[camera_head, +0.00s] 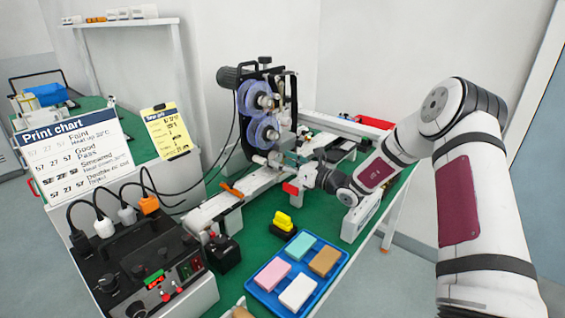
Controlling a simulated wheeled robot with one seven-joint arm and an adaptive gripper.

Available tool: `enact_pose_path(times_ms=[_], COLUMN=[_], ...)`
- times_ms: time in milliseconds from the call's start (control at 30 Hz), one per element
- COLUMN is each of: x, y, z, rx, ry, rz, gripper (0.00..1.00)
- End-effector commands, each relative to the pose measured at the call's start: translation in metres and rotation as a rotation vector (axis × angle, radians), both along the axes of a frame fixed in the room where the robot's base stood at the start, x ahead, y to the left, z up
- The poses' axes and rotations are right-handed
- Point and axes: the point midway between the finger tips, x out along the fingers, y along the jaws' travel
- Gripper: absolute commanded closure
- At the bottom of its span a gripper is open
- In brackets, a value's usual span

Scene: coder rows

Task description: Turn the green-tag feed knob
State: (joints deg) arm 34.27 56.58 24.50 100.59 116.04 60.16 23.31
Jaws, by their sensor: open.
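A black control box (90,268) stands at the lower left. A small green tag (153,276) is on its top. A black knob (108,283) lies left of the tag and another black knob (137,310) lies below it. I cannot tell which is the feed knob.
A white conveyor (215,205) runs between the box and the machine. A blue tray (262,289) with several coloured blocks sits on the green table. Cables arch above the box. A print chart (75,150) stands behind.

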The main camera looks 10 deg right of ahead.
Motion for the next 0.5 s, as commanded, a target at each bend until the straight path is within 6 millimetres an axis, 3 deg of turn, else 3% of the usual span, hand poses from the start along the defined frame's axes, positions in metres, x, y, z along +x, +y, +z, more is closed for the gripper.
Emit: enact_pose_path(times_ms=[367, 500], x=[0.0041, 0.0039], y=[0.0036, 0.0034], z=[-0.0003, -0.0003], rx=[-0.001, -0.001], ry=[0.001, 0.001], rz=[0.0, 0.0], gripper=[0.45, 0.77])
